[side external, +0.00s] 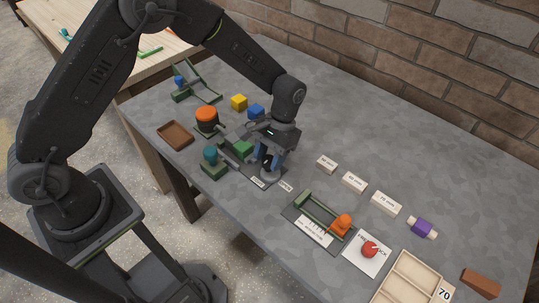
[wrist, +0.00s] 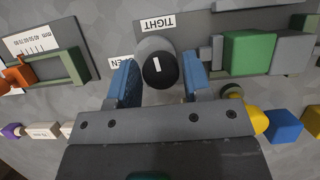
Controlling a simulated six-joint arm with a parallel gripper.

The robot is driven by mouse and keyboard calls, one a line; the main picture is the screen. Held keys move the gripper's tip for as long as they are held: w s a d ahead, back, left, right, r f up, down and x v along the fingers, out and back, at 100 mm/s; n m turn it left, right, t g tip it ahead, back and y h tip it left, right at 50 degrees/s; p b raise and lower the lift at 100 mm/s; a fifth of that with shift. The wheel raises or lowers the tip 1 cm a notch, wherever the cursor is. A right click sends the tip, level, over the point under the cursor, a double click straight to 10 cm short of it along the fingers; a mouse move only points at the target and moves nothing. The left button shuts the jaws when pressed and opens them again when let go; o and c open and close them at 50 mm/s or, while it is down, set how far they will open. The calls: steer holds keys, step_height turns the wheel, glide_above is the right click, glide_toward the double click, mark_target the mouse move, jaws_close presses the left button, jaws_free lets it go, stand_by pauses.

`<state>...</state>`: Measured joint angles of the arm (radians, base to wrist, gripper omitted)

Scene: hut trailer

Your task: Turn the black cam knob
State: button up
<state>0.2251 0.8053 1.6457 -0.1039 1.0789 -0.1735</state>
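The black cam knob (wrist: 161,70) has a white line on its top, running roughly up and down in the wrist view. It sits on a round grey base between labels reading TIGHT (wrist: 157,24) and, partly covered, OPEN (wrist: 119,63). In the side view the knob is mostly hidden below my gripper (side external: 268,168). In the wrist view my gripper (wrist: 160,84) has its two blue fingers on either side of the knob, with small gaps seeming to show. The fingers look open; contact is hard to judge.
A green block (wrist: 248,54) in a grey fixture stands close beside the knob. An orange-topped black knob (side external: 206,117), a teal knob (side external: 210,155) and a brown tray (side external: 175,135) are to the left. A slide gauge (side external: 315,228) lies to the right.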

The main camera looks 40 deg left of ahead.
steer(key=shift+o, duration=1.4)
steer(key=v, duration=1.4)
steer(key=shift+s, duration=0.1)
steer(key=s+a+r+t, duration=0.55)
steer(key=s+r, duration=0.45)
steer(key=r, duration=0.3)
steer(key=s+a+t, duration=0.2)
steer(key=s, duration=0.5)
steer(key=s+a+t, duration=0.2)
steer(key=s+a, duration=0.1)
steer(key=s, duration=0.4)
steer(key=shift+f+t, duration=0.2)
steer(key=shift+t, duration=0.15)
